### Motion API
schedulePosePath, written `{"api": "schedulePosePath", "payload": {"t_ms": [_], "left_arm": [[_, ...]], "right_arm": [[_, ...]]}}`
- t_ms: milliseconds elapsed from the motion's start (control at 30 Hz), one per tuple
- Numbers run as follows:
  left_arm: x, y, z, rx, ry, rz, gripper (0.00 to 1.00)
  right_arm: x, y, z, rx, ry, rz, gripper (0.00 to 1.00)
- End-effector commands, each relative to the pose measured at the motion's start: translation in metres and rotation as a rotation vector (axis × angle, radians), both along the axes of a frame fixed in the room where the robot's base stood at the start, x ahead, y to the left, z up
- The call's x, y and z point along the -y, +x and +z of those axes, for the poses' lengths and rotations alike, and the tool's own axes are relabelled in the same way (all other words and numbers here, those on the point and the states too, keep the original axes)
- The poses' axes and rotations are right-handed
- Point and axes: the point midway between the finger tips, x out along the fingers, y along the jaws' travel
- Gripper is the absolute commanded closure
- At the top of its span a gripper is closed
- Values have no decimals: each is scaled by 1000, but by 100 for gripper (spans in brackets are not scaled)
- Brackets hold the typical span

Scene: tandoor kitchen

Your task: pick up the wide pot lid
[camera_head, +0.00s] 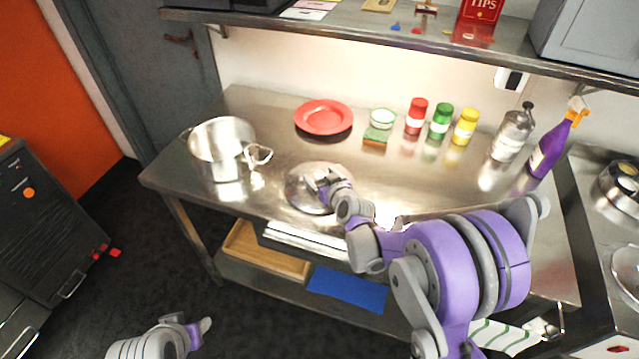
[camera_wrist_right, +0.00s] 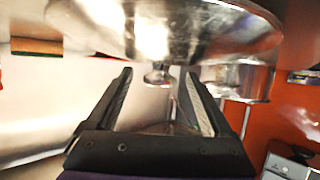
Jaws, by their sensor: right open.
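The wide pot lid (camera_head: 303,198) is a shiny steel dome on the steel table, near the front edge. My right gripper (camera_head: 322,183) is over it and hides part of its top. In the right wrist view, the lid (camera_wrist_right: 190,35) fills the top of the picture. Its small round knob (camera_wrist_right: 158,76) shows between the two fingertips of my open right gripper (camera_wrist_right: 158,74). I cannot tell whether the fingers touch the knob. My left gripper (camera_head: 204,326) is low at the bottom left, away from the table; its jaws are not clear.
A steel pot (camera_head: 222,150) stands left of the lid. A shelf (camera_head: 400,42) overhangs the back. The table right of the lid is mostly clear.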

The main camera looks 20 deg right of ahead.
Motion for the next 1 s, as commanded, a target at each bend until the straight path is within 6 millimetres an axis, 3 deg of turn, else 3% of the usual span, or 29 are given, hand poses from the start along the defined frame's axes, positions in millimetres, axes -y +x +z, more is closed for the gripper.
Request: {"api": "schedulePosePath", "payload": {"t_ms": [100,367,833,1000], "left_arm": [[0,1,1,1,0,0,50],[0,0,1,1,0,0,50],[0,0,1,1,0,0,50],[0,0,1,1,0,0,50]], "right_arm": [[-1,9,-3,0,-1,0,15],[-1,11,-4,0,0,0,15],[-1,10,-4,0,0,0,100],[-1,11,-4,1,0,-1,100]]}}
